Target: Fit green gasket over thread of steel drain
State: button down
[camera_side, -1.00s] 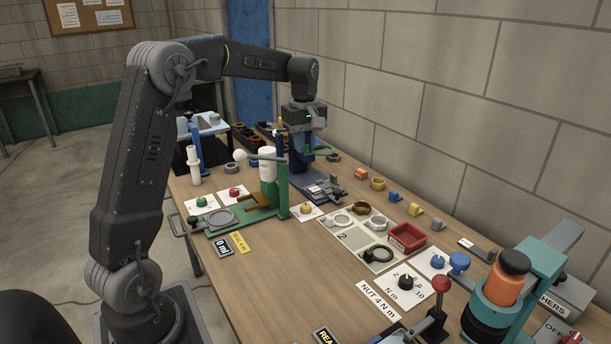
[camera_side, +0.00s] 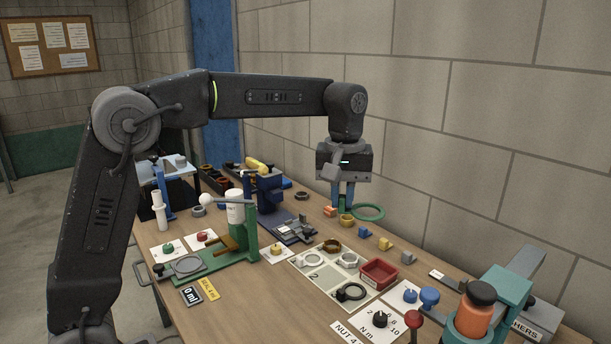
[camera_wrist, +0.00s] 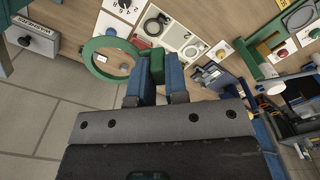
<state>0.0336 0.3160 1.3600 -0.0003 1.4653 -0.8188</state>
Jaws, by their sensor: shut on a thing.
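My gripper (camera_side: 345,208) is shut on the green gasket (camera_side: 370,219), a wide flat ring, and holds it by a green tab at one side. The ring sticks out to the right of the fingers, above the table near the wall. In the wrist view the gasket (camera_wrist: 87,62) extends left from my gripper (camera_wrist: 157,72), with its open middle showing the table edge and floor or wall beyond. I cannot pick out the steel drain with certainty. A blue vise-like stand (camera_side: 269,193) with a yellow piece on top stands to the left, apart from the gasket.
A pale parts mat (camera_side: 315,276) holds several rings and nuts. A green stand with a white bottle (camera_side: 235,211) is at left.

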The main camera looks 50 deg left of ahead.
jog(key=s+d+m, duration=0.5)
jog(key=s+d, duration=0.1)
jog(key=d, duration=0.5)
jog(key=s+d+m, duration=0.4)
jog(key=s+d, duration=0.2)
jog(key=d, duration=0.5)
jog(key=shift+s+a+f, duration=0.1)
jog(key=shift+f, duration=7.65)
jog(key=shift+f, duration=2.95)
jog(key=c, duration=1.1)
grip_release()
jog(key=shift+o, duration=0.2)
notch_tip(320, 180, up, 14)
